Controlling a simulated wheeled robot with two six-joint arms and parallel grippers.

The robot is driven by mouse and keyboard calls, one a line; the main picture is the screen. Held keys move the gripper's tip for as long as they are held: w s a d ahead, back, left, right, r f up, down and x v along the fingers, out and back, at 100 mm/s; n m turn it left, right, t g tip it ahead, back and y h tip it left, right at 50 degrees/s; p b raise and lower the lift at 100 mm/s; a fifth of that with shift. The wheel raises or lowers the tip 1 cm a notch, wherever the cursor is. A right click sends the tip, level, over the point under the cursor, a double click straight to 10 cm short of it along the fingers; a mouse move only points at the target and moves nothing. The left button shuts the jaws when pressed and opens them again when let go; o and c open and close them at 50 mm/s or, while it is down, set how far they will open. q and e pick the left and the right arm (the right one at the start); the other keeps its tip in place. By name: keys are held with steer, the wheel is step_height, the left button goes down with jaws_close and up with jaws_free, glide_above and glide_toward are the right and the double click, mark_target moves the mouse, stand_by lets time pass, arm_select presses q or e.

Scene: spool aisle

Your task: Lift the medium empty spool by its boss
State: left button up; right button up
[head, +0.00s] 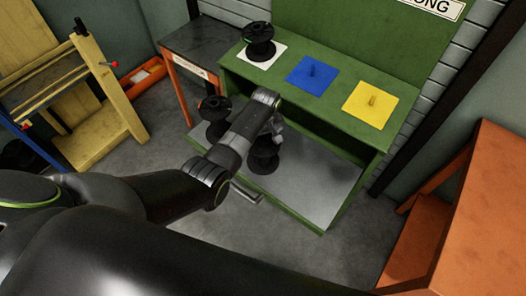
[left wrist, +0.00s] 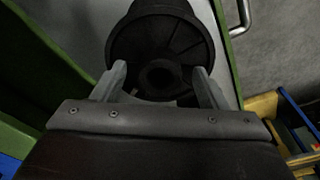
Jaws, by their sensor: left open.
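A black spool (head: 263,157) stands on the grey lower shelf, partly hidden behind my left gripper (head: 276,132). In the left wrist view a black spool (left wrist: 150,38) fills the top middle, with a round boss (left wrist: 160,75) and a dark centre hole. My left gripper (left wrist: 160,84) is open, with one finger on each side of the boss and a gap visible on both sides. I cannot tell whether the fingertips are level with the boss. Another black spool (head: 214,105) stands to the left on the lower shelf. My right gripper is not in view.
The green bench (head: 305,108) has a white pad with a black spool (head: 259,38), a blue pad (head: 304,82) and a yellow pad (head: 381,112), the last two with pegs. Its upper board overhangs the lower shelf. An orange table (head: 490,215) stands right.

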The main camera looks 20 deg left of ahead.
arm_select(q)
steer(key=shift+c, duration=0.4)
jaws_close()
steer(key=shift+r, duration=0.1)
